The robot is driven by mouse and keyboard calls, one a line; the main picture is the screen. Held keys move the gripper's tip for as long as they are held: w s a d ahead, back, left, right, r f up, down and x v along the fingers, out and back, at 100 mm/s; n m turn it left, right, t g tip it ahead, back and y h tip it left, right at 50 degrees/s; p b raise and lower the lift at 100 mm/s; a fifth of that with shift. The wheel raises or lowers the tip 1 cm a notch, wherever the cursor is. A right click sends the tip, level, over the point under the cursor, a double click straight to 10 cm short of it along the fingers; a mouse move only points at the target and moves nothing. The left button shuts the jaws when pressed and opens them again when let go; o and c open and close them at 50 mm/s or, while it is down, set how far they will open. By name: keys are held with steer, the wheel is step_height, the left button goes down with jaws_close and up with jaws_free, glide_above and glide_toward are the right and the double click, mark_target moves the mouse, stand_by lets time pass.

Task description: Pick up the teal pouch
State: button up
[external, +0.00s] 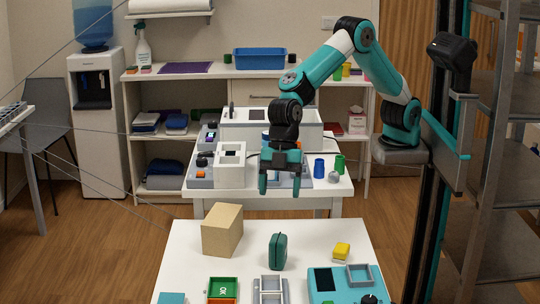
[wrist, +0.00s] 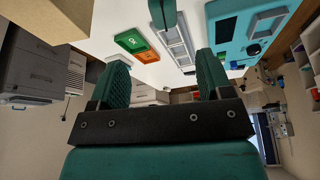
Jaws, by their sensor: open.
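The teal pouch (external: 278,251) stands upright on the white front table, near its middle. It is dark green-teal with rounded edges. In the wrist view the pouch (wrist: 163,12) shows at the top edge, partly cut off by the frame. My gripper (external: 280,188) hangs with its fingers down, above and behind the pouch as seen from the external camera, and apart from it. Its two teal fingers are spread with nothing between them. In the wrist view my gripper (wrist: 162,62) also shows open and empty.
On the front table (external: 190,262) are a tan box (external: 222,230), a yellow item (external: 341,252), a green tray (external: 222,290), a grey divided tray (external: 270,289) and a teal device (external: 325,284). A second table (external: 330,184) behind holds white machines and cups. Table space around the pouch is clear.

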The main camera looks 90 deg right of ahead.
mark_target(278, 237)
steer(key=x, duration=0.7)
steer(key=shift+a+f+p, duration=0.1)
steer(key=shift+p, duration=0.3)
steer(key=shift+s+p+x, duration=0.15)
steer(key=shift+p+x, duration=0.2)
steer(key=shift+x, duration=1)
steer(key=shift+s+p+x, duration=0.2)
steer(key=shift+p+x, duration=0.1)
steer(key=shift+x, duration=1.05)
steer(key=shift+a, duration=0.15)
steer(key=c, duration=1)
steer(key=shift+c, duration=0.2)
